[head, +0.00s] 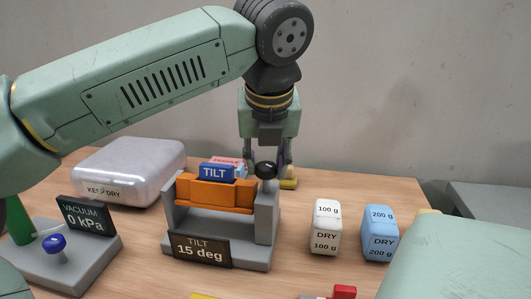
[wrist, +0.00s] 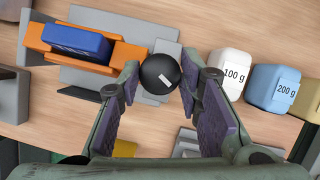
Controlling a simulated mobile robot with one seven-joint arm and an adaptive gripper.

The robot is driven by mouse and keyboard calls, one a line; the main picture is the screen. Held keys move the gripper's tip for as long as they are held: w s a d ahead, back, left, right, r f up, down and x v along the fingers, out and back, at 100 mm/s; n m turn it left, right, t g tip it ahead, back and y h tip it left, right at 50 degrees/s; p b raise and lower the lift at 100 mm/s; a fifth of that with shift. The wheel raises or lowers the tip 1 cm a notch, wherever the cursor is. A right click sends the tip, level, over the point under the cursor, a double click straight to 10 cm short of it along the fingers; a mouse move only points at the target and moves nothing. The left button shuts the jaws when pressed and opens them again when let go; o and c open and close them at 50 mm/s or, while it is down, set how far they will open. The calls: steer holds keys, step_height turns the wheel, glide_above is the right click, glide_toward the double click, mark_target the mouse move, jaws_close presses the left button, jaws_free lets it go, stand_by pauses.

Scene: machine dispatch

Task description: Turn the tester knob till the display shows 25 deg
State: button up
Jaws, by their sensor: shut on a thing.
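The tilt tester is a grey stand (head: 264,228) with an orange cradle (head: 240,194) that holds a blue block marked TILT (head: 216,172). Its display (head: 200,247) reads 15 deg. The black round knob (head: 265,170) sits at the top of the stand's right side. It also shows in the wrist view (wrist: 160,73), with a white mark on it. My gripper (wrist: 162,80) is shut on the knob, with a finger on either side. In the head view my gripper comes down from above, and the knob partly hides the fingers.
White 100 g (head: 326,228) and blue 200 g (head: 380,233) blocks stand right of the tester. A vacuum unit with a blue knob (head: 54,243) and a display reading 0 kPa (head: 84,215) stands left. A silvery case (head: 130,168) lies behind it.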

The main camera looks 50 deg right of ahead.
steer(key=n+t+y+p, duration=0.1)
steer(key=n, duration=0.3)
steer(key=shift+s+d, duration=0.1)
steer(key=shift+d, duration=0.05)
steer(key=shift+n+y+p, duration=0.5)
steer(key=shift+n+y, duration=0.3)
steer(key=shift+n, duration=1)
steer(key=o, duration=1.1)
steer(key=shift+t, duration=0.3)
